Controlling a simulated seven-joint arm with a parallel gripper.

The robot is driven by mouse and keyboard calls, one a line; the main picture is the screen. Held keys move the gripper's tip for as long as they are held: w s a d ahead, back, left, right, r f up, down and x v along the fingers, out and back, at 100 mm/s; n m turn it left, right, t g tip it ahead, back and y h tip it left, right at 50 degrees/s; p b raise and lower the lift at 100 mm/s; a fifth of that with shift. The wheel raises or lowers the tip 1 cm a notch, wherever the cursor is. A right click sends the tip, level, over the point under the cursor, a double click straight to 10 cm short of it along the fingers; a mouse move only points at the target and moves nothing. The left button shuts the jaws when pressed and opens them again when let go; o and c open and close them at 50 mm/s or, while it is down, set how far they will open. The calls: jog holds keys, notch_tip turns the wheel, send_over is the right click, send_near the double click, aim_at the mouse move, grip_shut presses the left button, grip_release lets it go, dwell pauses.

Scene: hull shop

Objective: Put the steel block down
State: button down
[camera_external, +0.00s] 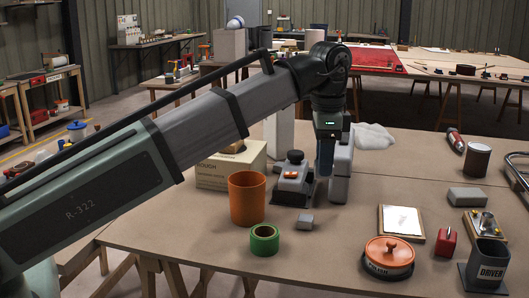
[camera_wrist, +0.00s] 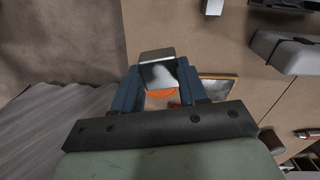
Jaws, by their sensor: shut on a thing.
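The steel block (camera_wrist: 158,72) shows in the wrist view as a bright, shiny piece with a darker upper part. My gripper (camera_wrist: 160,82) is shut on it, with one blue finger on each side. In the camera_external view my gripper (camera_external: 325,172) points down over the bench, in front of a grey machine. I cannot make out the held block clearly there. The fingertips look above the bench top; the exact gap is hard to tell.
A small grey block (camera_external: 305,222) lies on the bench (camera_external: 340,255) near a green ring (camera_external: 264,240) and an orange pot (camera_external: 247,197). A grey machine (camera_external: 295,185) stands close behind. Bare bench lies between.

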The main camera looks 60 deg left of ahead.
jog(key=a+n, duration=0.8)
jog(key=a, duration=2.3)
jog(key=s+a+n, duration=0.3)
jog(key=s+a, duration=0.1)
jog(key=a, duration=0.5)
jog(key=s+a+n, duration=0.2)
jog(key=s+a, duration=0.3)
jog(key=a, duration=0.4)
jog(key=s+a+n, duration=0.3)
jog(key=s+a, duration=0.1)
jog(key=a, duration=0.5)
jog(key=shift+w+d+f, duration=0.1)
jog(key=shift+d+f, duration=0.05)
jog(key=shift+f, duration=3.35)
jog(key=shift+w+d+f, duration=0.1)
jog(key=shift+f, duration=3.4)
jog(key=shift+d+f, duration=0.15)
jog(key=shift+f, duration=3.35)
jog(key=shift+f, duration=0.15)
jog(key=c, duration=0.6)
grip_release()
